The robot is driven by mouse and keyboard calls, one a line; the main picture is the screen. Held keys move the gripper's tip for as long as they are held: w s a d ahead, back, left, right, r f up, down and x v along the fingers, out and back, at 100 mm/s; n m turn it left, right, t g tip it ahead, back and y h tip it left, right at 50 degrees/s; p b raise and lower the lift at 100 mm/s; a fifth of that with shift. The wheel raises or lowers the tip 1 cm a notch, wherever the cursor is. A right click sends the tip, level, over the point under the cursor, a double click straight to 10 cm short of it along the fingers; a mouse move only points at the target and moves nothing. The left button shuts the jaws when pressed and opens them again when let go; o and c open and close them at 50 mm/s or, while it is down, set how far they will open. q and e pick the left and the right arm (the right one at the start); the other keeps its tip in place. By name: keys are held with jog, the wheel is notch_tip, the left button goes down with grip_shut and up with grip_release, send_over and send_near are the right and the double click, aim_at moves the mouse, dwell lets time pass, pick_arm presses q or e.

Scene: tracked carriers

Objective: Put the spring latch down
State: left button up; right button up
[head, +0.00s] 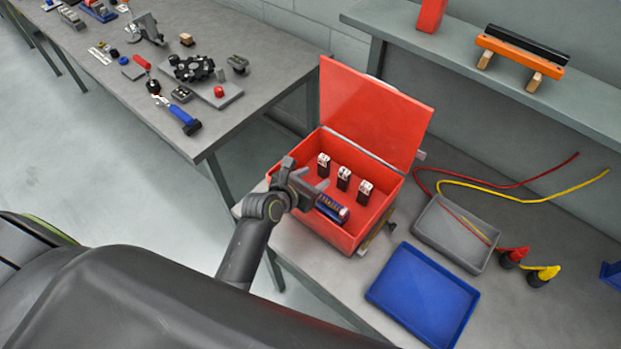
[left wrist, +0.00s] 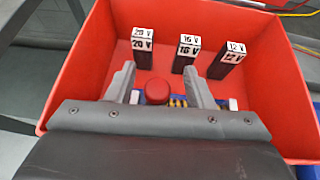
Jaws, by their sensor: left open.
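The spring latch (head: 331,209), a blue piece with a coiled spring, lies inside the red box (head: 362,110) near its front wall. In the left wrist view its red knob (left wrist: 157,91) shows between my fingers, and its blue base is partly hidden by the gripper. My left gripper (head: 316,190) reaches into the box over the near wall, right by the latch. Its two fingers are apart, one on each side of the knob, and do not grip it. My right gripper is in neither view.
Three black blocks with white voltage labels, such as the 16 V block (left wrist: 188,50), stand behind the latch in the box. The open red lid rises behind. A blue tray (head: 423,296) and a grey tray (head: 455,235) lie to the right. Red and yellow cables lie beyond.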

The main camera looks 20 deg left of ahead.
pick_arm(q)
jog(key=shift+r, duration=0.5)
jog(key=b+v, duration=0.1)
jog(key=v, duration=1.1)
jog(key=shift+r, duration=0.15)
